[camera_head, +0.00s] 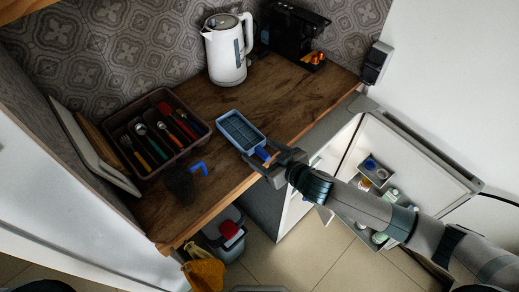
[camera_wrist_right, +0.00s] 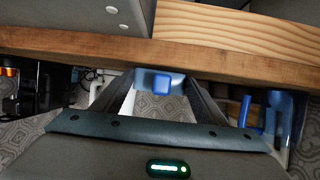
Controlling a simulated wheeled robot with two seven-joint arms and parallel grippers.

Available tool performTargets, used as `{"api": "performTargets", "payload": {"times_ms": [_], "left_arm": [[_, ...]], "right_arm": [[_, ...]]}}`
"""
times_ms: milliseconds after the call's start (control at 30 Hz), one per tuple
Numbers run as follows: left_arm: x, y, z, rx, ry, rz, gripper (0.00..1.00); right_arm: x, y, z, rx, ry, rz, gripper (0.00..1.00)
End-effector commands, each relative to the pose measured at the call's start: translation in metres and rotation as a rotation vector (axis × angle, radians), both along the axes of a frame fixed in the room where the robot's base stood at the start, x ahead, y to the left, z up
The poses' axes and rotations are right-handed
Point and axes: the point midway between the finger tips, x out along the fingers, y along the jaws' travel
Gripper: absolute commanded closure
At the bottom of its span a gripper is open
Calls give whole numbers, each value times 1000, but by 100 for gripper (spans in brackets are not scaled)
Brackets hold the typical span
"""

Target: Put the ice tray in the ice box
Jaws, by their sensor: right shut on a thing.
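The ice tray (camera_head: 241,131) is a light blue, rectangular tray with dark cells, over the middle of the wooden counter near its front edge. My right gripper (camera_head: 269,158) is shut on the tray's blue near end. In the right wrist view a blue part (camera_wrist_right: 161,83) shows between the two fingers (camera_wrist_right: 162,92). I cannot tell whether the tray touches the counter. The fridge (camera_head: 331,165) under the counter's right end stands open, its door (camera_head: 425,158) swung right with items on its racks. The ice box is not clearly visible. My left gripper is not in view.
On the counter (camera_head: 185,205) stand a cutlery tray (camera_head: 113,125), a white kettle (camera_head: 226,60), a black coffee machine (camera_head: 291,32) and a dark mug with a blue handle (camera_head: 180,186). My right arm crosses before the fridge door.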

Motion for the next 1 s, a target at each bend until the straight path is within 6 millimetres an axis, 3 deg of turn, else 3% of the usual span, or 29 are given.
{"api": "performTargets", "payload": {"times_ms": [733,1000], "left_arm": [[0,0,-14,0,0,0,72],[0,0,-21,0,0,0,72]], "right_arm": [[1,0,39,2,-5,2,70],[-5,-20,50,1,-2,0,70]]}}
